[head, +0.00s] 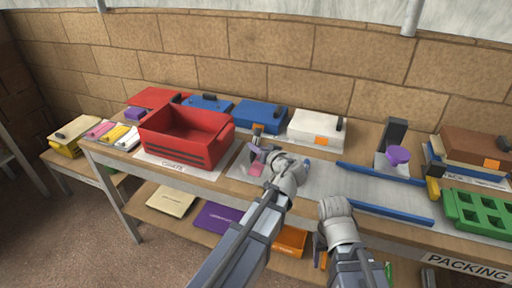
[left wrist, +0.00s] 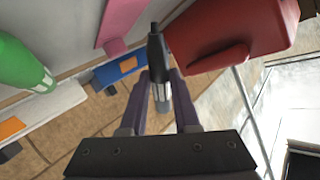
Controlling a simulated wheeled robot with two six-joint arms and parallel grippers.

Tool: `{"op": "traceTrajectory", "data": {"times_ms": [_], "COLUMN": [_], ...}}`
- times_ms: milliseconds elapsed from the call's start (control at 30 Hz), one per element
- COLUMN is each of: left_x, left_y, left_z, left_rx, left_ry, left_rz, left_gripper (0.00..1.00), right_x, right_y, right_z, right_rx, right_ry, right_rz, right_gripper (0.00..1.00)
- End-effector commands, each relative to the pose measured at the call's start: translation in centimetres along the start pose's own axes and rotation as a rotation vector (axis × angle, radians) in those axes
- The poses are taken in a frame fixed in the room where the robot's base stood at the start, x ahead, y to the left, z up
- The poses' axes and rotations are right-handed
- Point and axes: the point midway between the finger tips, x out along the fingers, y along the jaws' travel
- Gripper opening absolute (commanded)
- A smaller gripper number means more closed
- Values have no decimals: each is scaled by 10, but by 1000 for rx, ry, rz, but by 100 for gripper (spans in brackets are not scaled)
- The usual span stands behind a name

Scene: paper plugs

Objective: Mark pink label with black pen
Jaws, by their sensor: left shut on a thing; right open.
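My left gripper (head: 262,156) is over the table, just right of the red crate. In the left wrist view the left gripper (left wrist: 160,82) is shut on a black pen (left wrist: 156,48), whose dark end points away from the fingers. A pink label (left wrist: 120,22) lies beside the pen's dark end; I cannot tell whether they touch. The pink label (head: 256,169) shows in the head view just below the left fingers, partly hidden. My right gripper (head: 321,243) is open and empty in front of the table's front edge.
The red crate (head: 185,153) stands close left of my left gripper. Blue boxes (head: 259,115) and a white box (head: 315,130) line the back. Blue strips (head: 390,213) and a green tray (head: 478,213) lie to the right. A green object (left wrist: 24,66) shows in the left wrist view.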

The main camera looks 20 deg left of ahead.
Motion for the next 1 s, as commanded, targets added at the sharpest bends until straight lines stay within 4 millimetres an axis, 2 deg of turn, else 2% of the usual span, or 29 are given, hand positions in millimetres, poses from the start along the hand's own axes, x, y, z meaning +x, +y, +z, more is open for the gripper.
{"op": "traceTrajectory", "data": {"times_ms": [33, 100, 167, 767, 1000], "left_x": [1, 2, -2, -23, -14], "left_y": [5, 8, 9, 27, 17], "left_z": [8, 14, 9, 13, 12], "left_rx": [0, 0, 0, -3, -3], "left_ry": [0, -3, -7, -33, -24], "left_rz": [0, 1, 3, 6, 3], "left_gripper": [0, 0, 0, 0, 0], "right_x": [9, 15, 9, 9, 9], "right_y": [-1, -2, -1, -1, -1], "right_z": [0, -1, -1, -1, 0], "right_rx": [0, 0, 0, 0, 0], "right_ry": [0, 0, 0, 0, 0], "right_rz": [0, 0, 0, 0, 0], "right_gripper": [60, 60, 60, 60, 60]}}
